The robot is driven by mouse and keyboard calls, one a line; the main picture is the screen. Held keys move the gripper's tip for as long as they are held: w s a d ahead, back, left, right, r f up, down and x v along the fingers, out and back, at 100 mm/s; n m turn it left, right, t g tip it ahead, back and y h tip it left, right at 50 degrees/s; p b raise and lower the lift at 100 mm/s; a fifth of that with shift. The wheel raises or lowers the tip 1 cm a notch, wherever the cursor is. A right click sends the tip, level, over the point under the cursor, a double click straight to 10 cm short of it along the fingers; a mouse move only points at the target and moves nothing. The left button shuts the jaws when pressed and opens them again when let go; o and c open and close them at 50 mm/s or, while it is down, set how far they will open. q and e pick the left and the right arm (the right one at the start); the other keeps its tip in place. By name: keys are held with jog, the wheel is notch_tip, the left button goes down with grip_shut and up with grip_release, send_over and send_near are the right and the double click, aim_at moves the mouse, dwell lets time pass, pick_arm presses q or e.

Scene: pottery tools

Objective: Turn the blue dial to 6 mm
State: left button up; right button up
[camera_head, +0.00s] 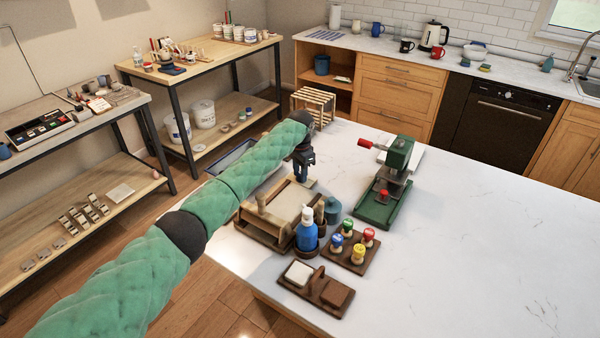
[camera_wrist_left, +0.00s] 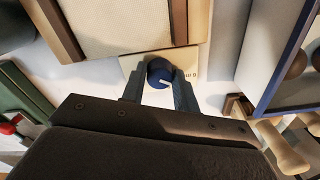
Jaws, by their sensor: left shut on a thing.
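The blue dial (camera_wrist_left: 160,75) has a white pointer line and sits on a pale plate (camera_wrist_left: 190,58) with small lettering, partly hidden. In the left wrist view my left gripper (camera_wrist_left: 159,88) has one finger on each side of the dial and is shut on it. In the head view the left gripper (camera_head: 303,172) points down behind the wooden frame with the pale slab (camera_head: 288,200), and the dial is hidden there. My right gripper is not in view.
A blue bottle (camera_head: 307,232), a stand of coloured-knob stamps (camera_head: 350,250) and a wooden holder (camera_head: 316,290) stand in front of the frame. A green press (camera_head: 389,190) with a red handle stands to the right. The white table's right side is clear.

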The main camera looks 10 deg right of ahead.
pick_arm(q)
jog(key=o, duration=0.9)
jog(key=shift+d+r, duration=0.1)
jog(key=shift+c, duration=0.2)
jog(key=shift+o, duration=0.6)
jog(key=shift+r, duration=0.15)
jog(key=shift+w+r+b, duration=0.1)
jog(key=shift+r+b, duration=0.25)
jog(key=shift+b, duration=0.1)
jog(key=shift+r+b, duration=0.3)
jog(key=shift+r, duration=0.25)
notch_tip(320, 180, up, 4)
jog(key=shift+r+b, duration=0.15)
jog(key=shift+b, duration=0.65)
jog(key=shift+r, duration=0.65)
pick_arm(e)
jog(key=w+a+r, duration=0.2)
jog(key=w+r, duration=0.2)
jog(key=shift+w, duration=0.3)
pick_arm(q)
jog(key=shift+f, duration=0.1)
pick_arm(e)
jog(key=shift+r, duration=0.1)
